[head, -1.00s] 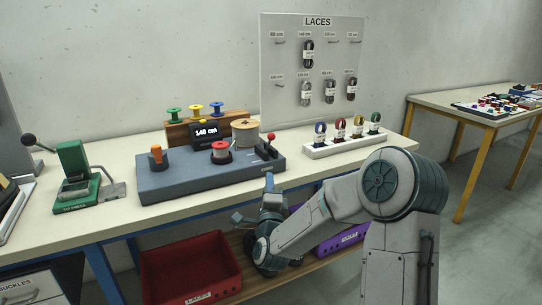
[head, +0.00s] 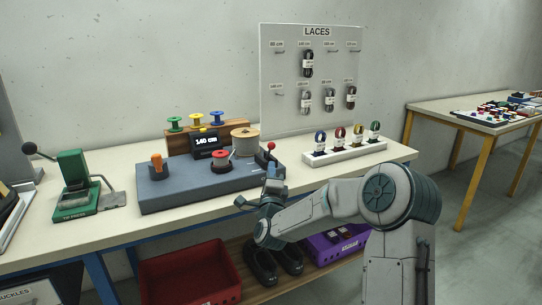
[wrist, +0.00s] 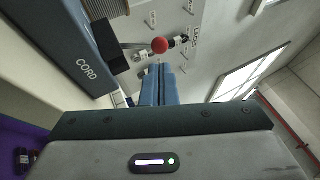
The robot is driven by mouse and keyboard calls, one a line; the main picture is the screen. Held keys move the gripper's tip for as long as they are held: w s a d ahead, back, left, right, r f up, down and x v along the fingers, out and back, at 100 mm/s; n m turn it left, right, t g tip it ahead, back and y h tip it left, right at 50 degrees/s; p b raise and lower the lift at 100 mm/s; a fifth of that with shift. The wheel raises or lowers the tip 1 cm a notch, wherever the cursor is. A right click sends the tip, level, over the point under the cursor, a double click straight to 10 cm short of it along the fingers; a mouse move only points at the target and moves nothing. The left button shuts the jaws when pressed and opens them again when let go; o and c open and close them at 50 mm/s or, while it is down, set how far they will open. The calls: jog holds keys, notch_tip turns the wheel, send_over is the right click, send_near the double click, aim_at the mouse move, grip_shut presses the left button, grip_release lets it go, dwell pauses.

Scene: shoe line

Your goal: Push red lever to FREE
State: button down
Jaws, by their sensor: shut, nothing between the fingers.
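The red lever (head: 271,146) has a red ball knob and stands at the right end of the blue-grey machine (head: 200,186). In the wrist view its red knob (wrist: 159,45) sits just beyond the fingertips, at the end of a thin shaft from a black block. My gripper (head: 273,173) is at the machine's front right corner, just below the lever in the picture. In the wrist view my gripper's blue fingers (wrist: 161,73) are shut together and empty, pointing toward the knob. A small gap seems to separate them. No FREE mark is readable.
A white rack with lace coils (head: 346,151) stands right of the machine. A green press (head: 76,186) stands left. Red bin (head: 190,277) and purple bin (head: 338,243) sit below.

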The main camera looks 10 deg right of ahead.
aim_at(272, 148)
jog(key=shift+x, duration=3.1)
jog(key=shift+d, duration=0.1)
